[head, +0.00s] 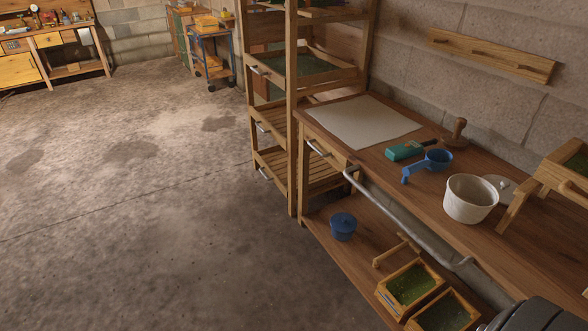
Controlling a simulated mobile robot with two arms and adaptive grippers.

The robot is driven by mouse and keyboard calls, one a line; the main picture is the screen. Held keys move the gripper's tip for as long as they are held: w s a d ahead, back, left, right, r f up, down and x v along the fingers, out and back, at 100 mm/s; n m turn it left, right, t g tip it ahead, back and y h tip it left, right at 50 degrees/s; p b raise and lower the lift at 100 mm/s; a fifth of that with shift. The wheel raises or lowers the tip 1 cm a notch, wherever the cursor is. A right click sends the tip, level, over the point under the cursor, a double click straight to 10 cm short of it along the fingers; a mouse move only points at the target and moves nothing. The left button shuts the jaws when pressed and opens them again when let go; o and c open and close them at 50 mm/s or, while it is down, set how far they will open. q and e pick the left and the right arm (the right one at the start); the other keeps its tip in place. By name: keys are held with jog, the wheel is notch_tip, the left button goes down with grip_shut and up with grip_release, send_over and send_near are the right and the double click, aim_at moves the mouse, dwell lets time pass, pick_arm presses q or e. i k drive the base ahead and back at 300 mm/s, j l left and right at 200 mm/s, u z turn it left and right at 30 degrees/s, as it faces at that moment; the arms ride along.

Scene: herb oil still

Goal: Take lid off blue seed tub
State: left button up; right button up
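The blue seed tub (343,234) stands upright on the lower shelf of the wooden workbench, near that shelf's left end. Its blue lid (342,219) with a small knob sits on top of it. Neither of my grippers shows in the head view. A dark rounded shape at the bottom right edge is cut off, and I cannot tell what it is.
Trays of green herbs (410,285) and a wooden handle stand right of the tub on the shelf (327,253). A metal rail (400,222) runs along the bench front above. A blue scoop (432,161) and white pot (469,200) are on the benchtop. The left floor is clear.

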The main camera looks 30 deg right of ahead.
aim_at(341, 222)
jog(key=i+j+z, duration=0.1)
jog(key=i+z, duration=0.25)
jog(key=i, duration=0.25)
jog(key=i+j+z, duration=0.4)
jog(key=i, duration=0.15)
jog(key=i+j+z, duration=0.35)
jog(key=i, duration=0.2)
